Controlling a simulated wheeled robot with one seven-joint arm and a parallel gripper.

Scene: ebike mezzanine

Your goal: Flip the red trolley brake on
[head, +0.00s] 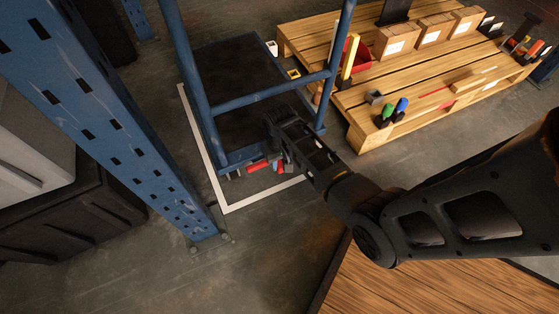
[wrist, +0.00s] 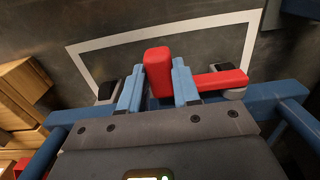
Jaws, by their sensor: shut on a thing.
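The blue trolley (head: 250,98) with a dark deck stands inside a white floor outline. Red parts show low at its near end. In the wrist view, a red brake block (wrist: 158,72) sits between the two light blue fingers of my gripper (wrist: 158,88), which is shut on it. A second red bar (wrist: 215,80) lies just right of the fingers, reaching to a grey and black wheel part (wrist: 236,88). In the head view my gripper (head: 279,166) is low at the trolley's near edge, with the left red bar (head: 257,166) beside it. My gripper partly hides the held block's lower end.
A blue perforated rack post (head: 130,120) stands left of the trolley. A wooden pallet (head: 375,135) with boxes, a red bin (head: 358,68) and tools lies to the right. A wooden surface (head: 420,280) is at the front right. Floor (head: 270,235) in front of the trolley is clear.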

